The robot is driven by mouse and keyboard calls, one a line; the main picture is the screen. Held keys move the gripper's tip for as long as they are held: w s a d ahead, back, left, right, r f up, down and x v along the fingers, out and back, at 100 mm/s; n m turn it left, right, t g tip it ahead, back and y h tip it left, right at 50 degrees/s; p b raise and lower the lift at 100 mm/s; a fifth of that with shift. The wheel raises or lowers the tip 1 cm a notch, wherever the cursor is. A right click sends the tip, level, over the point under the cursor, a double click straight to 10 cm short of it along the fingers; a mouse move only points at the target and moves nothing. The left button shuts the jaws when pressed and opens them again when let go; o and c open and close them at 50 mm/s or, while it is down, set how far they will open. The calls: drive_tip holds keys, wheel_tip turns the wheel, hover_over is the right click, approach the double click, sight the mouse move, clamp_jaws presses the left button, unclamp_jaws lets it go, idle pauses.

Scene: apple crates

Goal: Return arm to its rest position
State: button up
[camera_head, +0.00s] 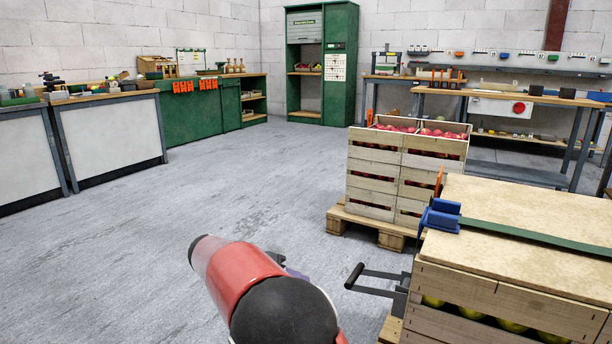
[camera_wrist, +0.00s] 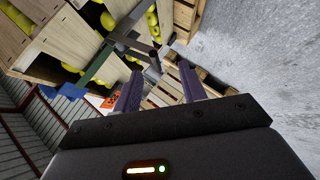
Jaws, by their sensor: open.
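My arm shows in the head view as a red and black link at the bottom middle, reaching over the grey floor. Most of my gripper is hidden behind it there. In the wrist view my gripper (camera_wrist: 160,92) is open, its two purple-grey fingers apart with nothing held between them. Beyond the fingers, the wrist view shows a black handle bar and wooden crates with yellow-green apples (camera_wrist: 108,20), apart from the fingers.
A lidded crate stack (camera_head: 500,285) with a green strap and blue buckle (camera_head: 440,215) stands close at right, its black handle (camera_head: 355,276) jutting toward my arm. Crates of red apples (camera_head: 375,165) stand on a pallet (camera_head: 390,232) behind. The floor (camera_head: 200,200) at left is clear.

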drive_tip(key=s+d+r+g+y+p, duration=0.1)
drive_tip(key=s+d+r+y+p, duration=0.15)
drive_tip(key=s+d+r, duration=0.35)
drive_tip(key=s+d+r+g+y+p, duration=0.1)
drive_tip(key=s+d+r+y+p, duration=0.15)
drive_tip(key=s+d+r, duration=0.4)
drive_tip(key=s+d+r+n+t+y+p, duration=0.1)
drive_tip(key=s+d+y+p, duration=0.1)
drive_tip(key=s, duration=0.7)
drive_tip(key=s+d+r+t+y+p, duration=0.1)
drive_tip(key=s+d+t+y+p, duration=0.1)
drive_tip(key=s, duration=0.6)
drive_tip(key=shift+s+d+r+n+t+y+p, duration=0.2)
drive_tip(key=shift+s+d+n+t+y+p, duration=0.25)
drive_tip(key=shift+d, duration=0.75)
